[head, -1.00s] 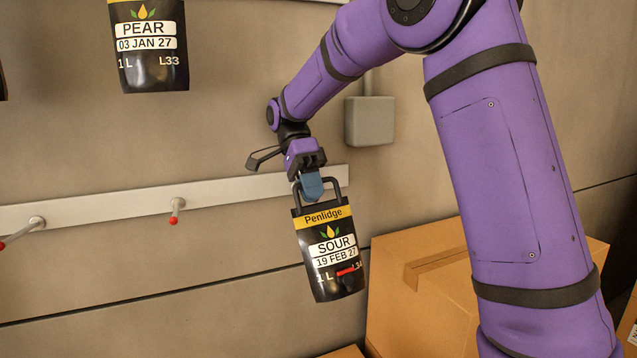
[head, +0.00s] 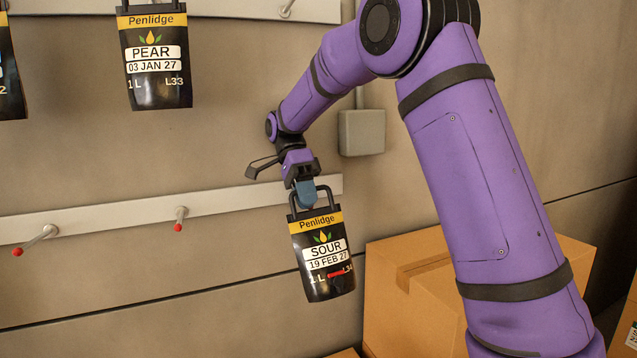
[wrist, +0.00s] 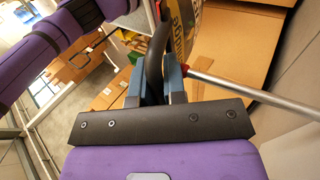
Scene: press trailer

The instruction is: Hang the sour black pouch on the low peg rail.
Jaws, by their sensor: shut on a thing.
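The sour black pouch (head: 324,268) hangs upright below my gripper (head: 306,200) in the head view, with a yellow band and white labels. My gripper is shut on its black loop handle (head: 328,196). The blue fingers also grip the handle (wrist: 157,45) in the wrist view. The low peg rail (head: 110,223) runs across the wall, its right end behind the pouch's handle. A red-tipped metal peg (wrist: 250,92) reaches close to the handle, beside the right finger, in the wrist view. I cannot tell whether its tip is inside the loop.
Two red-tipped pegs, one far left (head: 38,240) and one nearer (head: 181,217), are empty on the low rail. A pear pouch (head: 158,70) hangs above, from the upper rail (head: 230,8). Cardboard boxes (head: 400,320) stand right of the pouch. A grey wall box (head: 362,132) is above.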

